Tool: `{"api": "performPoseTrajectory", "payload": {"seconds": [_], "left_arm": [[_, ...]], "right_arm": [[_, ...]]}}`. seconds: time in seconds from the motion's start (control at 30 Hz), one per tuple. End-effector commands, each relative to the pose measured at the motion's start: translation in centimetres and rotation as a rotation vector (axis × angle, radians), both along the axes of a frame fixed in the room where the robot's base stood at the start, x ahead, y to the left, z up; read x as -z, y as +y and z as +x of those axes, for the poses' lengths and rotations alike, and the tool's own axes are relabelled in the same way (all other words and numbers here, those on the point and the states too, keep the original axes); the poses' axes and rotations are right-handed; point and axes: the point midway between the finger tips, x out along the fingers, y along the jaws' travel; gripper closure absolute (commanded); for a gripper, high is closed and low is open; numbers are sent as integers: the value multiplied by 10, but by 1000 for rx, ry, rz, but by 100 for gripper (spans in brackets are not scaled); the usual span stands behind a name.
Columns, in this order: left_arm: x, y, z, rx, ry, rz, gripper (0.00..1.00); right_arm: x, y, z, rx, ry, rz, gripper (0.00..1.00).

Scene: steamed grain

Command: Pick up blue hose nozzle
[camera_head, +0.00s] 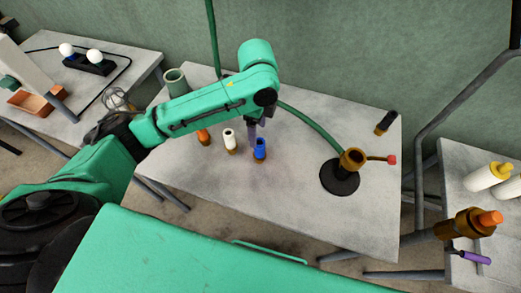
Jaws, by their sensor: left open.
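The blue hose nozzle (260,146) stands upright on the middle table, with a brass-coloured base. My left gripper (252,133) points down just behind and to the left of the nozzle's top, with its fingers small and partly hidden by my wrist. It is open, and I see nothing held in it. Whether a finger touches the nozzle I cannot tell. My right gripper is not in view.
A white nozzle (229,138) and an orange nozzle (203,136) stand left of the blue one. A brass fitting on a black base (341,180) stands to the right, with a green hose (310,122) behind. A black nozzle (385,122) is at back right.

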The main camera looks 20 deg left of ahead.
Motion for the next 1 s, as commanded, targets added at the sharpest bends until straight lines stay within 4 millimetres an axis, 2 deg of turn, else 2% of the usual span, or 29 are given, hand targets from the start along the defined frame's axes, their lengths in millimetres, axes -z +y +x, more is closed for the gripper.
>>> {"api": "performPoseTrajectory", "payload": {"seconds": [0.1, 0.17, 0.37, 0.5, 0.73, 0.77, 0.8, 0.93, 0.97, 1.0], "left_arm": [[28, 0, 0, -3, 3, 1, 24], [38, 0, 0, -2, 1, -1, 24], [65, -1, 0, -3, 1, -1, 24], [92, -2, 1, -3, -2, -1, 24], [99, -2, 2, -2, -5, -3, 24], [99, -2, 2, -2, -5, -3, 27], [99, -2, 2, -2, -5, -3, 43], [98, -2, 2, -2, -5, -3, 92], [98, -2, 2, -2, -5, -3, 100], [98, -2, 2, -2, -5, -3, 100]], "right_arm": [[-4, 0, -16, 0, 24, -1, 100], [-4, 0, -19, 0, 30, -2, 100], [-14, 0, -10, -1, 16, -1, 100], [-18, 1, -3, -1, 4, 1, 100], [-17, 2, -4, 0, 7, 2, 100], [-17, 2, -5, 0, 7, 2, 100], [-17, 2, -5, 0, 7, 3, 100], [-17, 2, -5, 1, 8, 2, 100], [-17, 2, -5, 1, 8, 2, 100], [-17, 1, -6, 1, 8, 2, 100]]}}
